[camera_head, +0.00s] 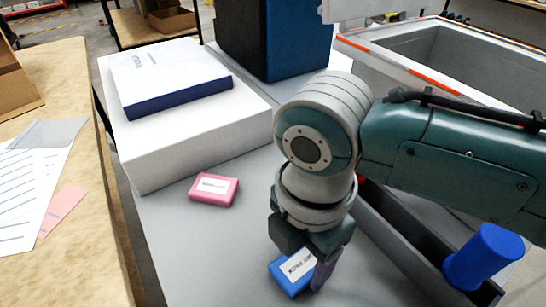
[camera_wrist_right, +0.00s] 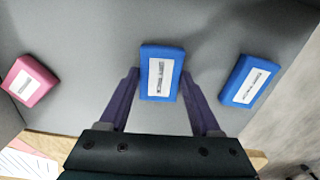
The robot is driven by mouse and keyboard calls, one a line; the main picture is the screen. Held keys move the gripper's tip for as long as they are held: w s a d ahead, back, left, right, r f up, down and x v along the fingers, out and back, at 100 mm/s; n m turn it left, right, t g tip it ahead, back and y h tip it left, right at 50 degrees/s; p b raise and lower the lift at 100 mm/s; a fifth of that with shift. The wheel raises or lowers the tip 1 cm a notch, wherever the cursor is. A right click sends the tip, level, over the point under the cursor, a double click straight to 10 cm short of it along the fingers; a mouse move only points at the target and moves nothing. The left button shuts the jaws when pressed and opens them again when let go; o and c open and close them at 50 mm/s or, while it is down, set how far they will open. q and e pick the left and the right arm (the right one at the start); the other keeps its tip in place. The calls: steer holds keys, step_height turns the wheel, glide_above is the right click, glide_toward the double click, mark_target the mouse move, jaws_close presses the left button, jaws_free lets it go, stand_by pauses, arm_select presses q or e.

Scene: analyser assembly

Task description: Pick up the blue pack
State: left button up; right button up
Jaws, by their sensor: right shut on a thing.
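My right gripper (camera_head: 306,274) points down at the bottom middle of the head view, shut on a blue pack (camera_head: 288,277) with a white label. In the right wrist view the held blue pack (camera_wrist_right: 161,78) sits between the two purple fingers. Part of it is covered by the gripper in the head view. A second blue pack (camera_wrist_right: 250,80) lies on the grey surface at the right of the wrist view. I cannot make it out in the head view. My left gripper is not in view.
A pink pack (camera_head: 213,190) lies on the grey table by a white box (camera_head: 190,150). A blue cylinder (camera_head: 483,255) stands at a dark tray (camera_head: 418,240) on the right. A grey bin (camera_head: 430,50) is behind my arm.

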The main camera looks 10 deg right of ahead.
steer(key=c, duration=0.5)
